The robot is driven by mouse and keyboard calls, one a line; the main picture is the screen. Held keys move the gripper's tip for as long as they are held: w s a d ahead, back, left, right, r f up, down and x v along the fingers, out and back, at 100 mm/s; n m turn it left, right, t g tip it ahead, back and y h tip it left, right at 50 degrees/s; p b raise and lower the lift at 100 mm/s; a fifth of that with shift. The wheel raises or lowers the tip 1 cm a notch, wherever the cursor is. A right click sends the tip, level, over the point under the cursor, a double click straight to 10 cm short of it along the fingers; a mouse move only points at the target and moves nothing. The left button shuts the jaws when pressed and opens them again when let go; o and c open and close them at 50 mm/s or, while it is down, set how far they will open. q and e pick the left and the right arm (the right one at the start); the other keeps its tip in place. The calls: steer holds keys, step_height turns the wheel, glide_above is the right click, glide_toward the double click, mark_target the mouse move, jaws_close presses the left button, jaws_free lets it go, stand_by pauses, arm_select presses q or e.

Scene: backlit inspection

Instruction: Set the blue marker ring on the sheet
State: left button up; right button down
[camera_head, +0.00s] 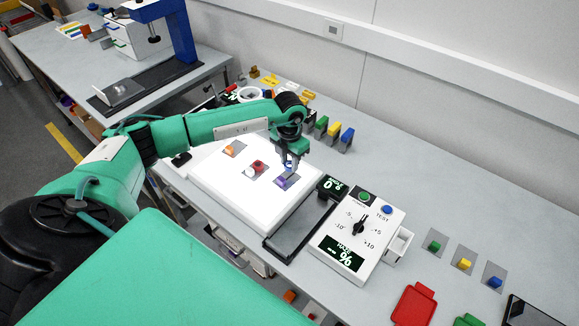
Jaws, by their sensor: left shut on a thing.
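The arm of my left gripper (288,168) reaches in from the left over the bright white light panel (225,185). The gripper points down at the panel's right part, shut on a small blue ring (289,164), of which only a little shows between the fingers. Just below the fingertips a small grey sheet (290,185) lies on the panel with a purple piece (281,183) on it. I cannot tell whether the ring touches the sheet. My right gripper is not in view.
Two more grey sheets on the panel carry an orange piece (230,150) and a red piece (258,166). A white meter box (357,232) with a dial stands right of the panel. Coloured blocks (333,131) stand behind.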

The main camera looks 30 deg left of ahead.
mark_target(290, 164)
arm_select(q)
step_height(290, 164, down, 3)
steer(key=shift+f+p, duration=0.15)
steer(key=shift+p, duration=0.5)
steer(key=shift+f, duration=0.35)
steer(key=shift+f, duration=0.1)
steer(key=shift+f+b, duration=0.15)
steer(key=shift+b, duration=0.15)
steer(key=o, duration=0.9)
steer(key=shift+o, duration=0.2)
